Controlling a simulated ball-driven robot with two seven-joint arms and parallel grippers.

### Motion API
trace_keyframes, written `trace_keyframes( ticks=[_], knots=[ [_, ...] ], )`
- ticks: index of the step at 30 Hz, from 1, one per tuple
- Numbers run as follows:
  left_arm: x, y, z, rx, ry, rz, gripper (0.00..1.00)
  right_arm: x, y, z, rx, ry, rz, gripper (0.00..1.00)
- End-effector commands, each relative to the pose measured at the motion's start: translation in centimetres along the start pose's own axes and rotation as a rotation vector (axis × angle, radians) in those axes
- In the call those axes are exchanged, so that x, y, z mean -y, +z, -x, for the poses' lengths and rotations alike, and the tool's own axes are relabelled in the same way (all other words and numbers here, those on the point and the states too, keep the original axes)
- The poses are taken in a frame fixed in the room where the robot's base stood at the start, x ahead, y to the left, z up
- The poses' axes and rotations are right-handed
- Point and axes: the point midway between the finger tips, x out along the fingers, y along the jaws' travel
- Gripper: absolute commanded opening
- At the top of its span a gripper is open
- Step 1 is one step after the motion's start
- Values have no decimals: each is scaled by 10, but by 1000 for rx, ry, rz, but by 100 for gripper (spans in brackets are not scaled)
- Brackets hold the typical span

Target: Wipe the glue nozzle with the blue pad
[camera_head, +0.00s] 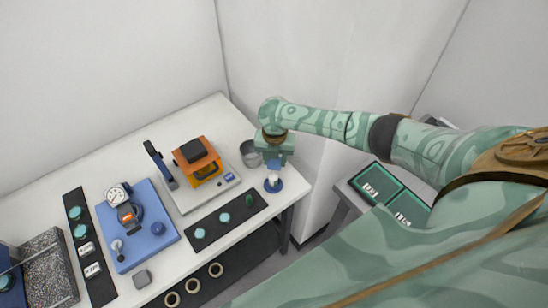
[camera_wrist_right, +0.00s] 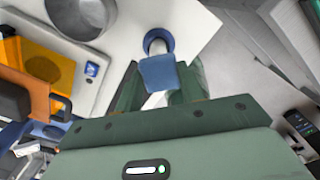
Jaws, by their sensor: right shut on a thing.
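The blue pad (camera_head: 274,165) is held between the fingers of my right gripper (camera_head: 274,160), which points down at the table's right end. In the right wrist view the pad (camera_wrist_right: 160,72) sits between the green fingers (camera_wrist_right: 160,86). The glue nozzle (camera_head: 273,180) is a small white piece standing on a round blue base (camera_head: 273,187), just below the pad. In the right wrist view the blue base (camera_wrist_right: 159,34) shows beyond the pad, which hides part of the nozzle. I cannot tell whether pad and nozzle touch. My left gripper is not in view.
A metal cup (camera_head: 250,154) stands close left of my right gripper. An orange-topped device (camera_head: 197,160) sits on a pale plate further left. A black strip (camera_head: 226,222) with teal discs lies in front. The table's right edge is close to the nozzle.

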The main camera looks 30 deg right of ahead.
Motion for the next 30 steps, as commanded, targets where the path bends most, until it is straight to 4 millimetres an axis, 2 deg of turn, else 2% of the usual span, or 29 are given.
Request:
trace_keyframes(
  ticks=[9, 23, 30],
  knots=[
    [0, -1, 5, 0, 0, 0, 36, -9, -8, -1, -1, -1, -1, 20],
    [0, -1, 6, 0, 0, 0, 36, 2, 0, 0, -1, -2, 0, 20],
    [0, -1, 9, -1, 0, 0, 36, -2, -3, 1, -2, -1, 0, 20]
  ],
)
